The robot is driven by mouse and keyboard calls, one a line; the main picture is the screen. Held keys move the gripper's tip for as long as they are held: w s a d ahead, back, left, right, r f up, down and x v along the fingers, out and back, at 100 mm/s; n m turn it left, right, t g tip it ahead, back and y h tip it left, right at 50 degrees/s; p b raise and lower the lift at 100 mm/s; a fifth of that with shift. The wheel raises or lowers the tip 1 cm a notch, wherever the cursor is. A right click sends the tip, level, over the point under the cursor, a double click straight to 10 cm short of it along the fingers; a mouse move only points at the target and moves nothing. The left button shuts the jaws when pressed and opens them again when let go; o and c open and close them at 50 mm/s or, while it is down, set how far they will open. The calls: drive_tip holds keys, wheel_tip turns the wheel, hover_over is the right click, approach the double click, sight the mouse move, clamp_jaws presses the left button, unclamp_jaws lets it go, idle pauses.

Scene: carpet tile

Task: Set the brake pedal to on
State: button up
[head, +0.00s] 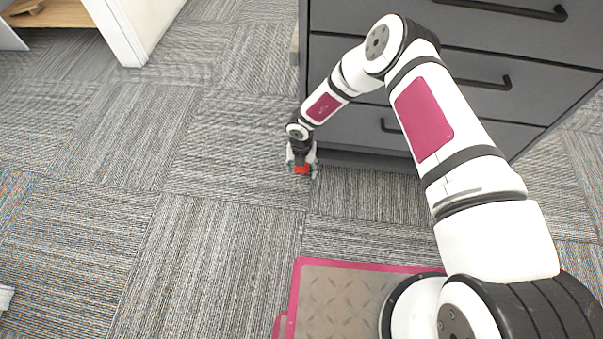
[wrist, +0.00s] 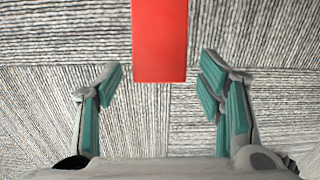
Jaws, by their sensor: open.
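A red pedal (head: 301,169) shows low by the floor in the head view, beside the grey drawer cabinet. In the wrist view the red pedal (wrist: 160,42) is a flat red block that enters from the top edge, roughly centred. My gripper (head: 301,172) is down at the pedal in the head view.
A grey drawer cabinet (head: 461,73) with black handles stands right behind my gripper. A white panel (head: 131,27) and a wooden shelf (head: 57,13) are at the upper left. The grey carpet (head: 150,215) to the left is clear.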

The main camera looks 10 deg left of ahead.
drive_tip(key=shift+f, duration=0.8)
drive_tip(key=shift+c, duration=0.3)
clamp_jaws()
